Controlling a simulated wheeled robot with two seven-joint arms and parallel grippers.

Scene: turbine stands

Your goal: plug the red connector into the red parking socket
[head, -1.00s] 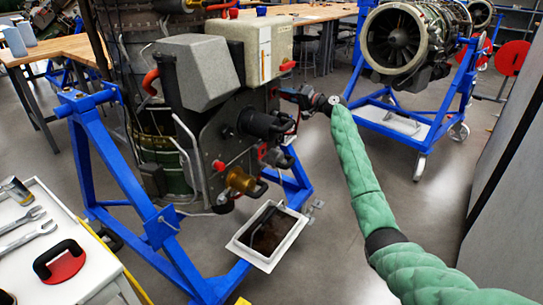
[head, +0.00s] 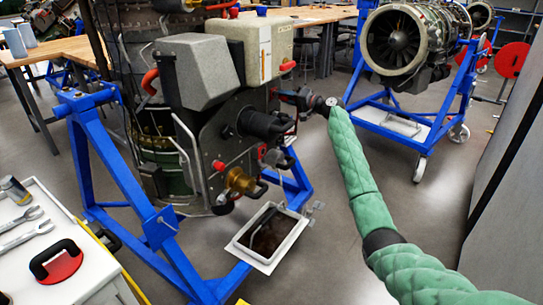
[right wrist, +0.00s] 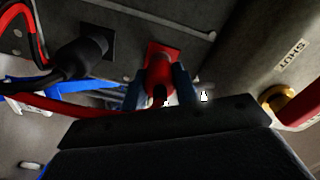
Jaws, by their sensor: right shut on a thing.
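My right gripper (head: 281,93) reaches in from the right to the side of the engine's accessory panel. In the right wrist view its two bluish fingers (right wrist: 159,88) are shut on the red connector (right wrist: 158,72). A red square plate (right wrist: 165,50), which looks like the red parking socket, is on the dark panel right at the connector's front end. I cannot tell how deep the connector sits in it. A red cable (right wrist: 55,106) runs from the left towards the connector. The fingertips and connector are too small to make out in the head view. My left gripper is not in view.
A black plug with a cable (right wrist: 80,52) is on the panel left of the red plate. A brass fitting with a red part (right wrist: 278,98) is at right. The blue stand (head: 110,165) carries the engine. A drip tray (head: 266,237) lies below.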

